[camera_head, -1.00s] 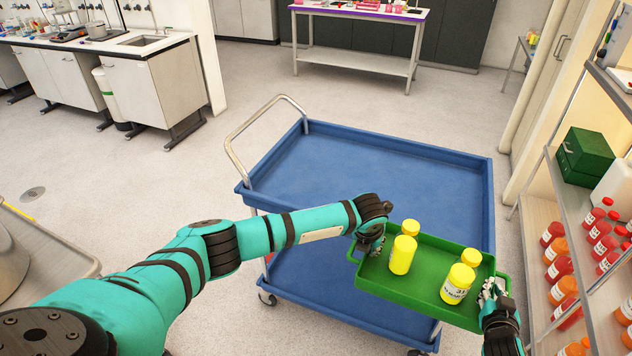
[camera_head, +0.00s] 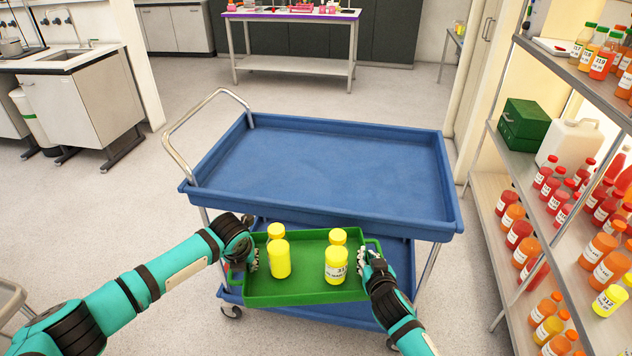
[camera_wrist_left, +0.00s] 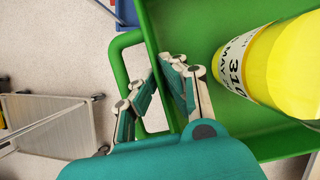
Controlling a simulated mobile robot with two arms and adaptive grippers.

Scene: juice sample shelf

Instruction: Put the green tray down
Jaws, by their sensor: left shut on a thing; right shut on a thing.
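My left gripper (camera_head: 252,262) is shut on the tray's left end. In the left wrist view my left gripper (camera_wrist_left: 160,90) has its fingers at the wall of the tray (camera_wrist_left: 128,70), by the handle loop, and a yellow bottle (camera_wrist_left: 275,65) labelled 310 is close by. My right gripper (camera_head: 366,258) is shut on the tray's right end. The fingertips are partly hidden in the head view.
The blue cart (camera_head: 320,170) has an empty top deck just beyond the tray, with a raised rim and a metal handle at its left. A shelf (camera_head: 480,190) with bottles, a green box (camera_head: 527,125) and a white jug (camera_head: 567,142) stands at the right.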

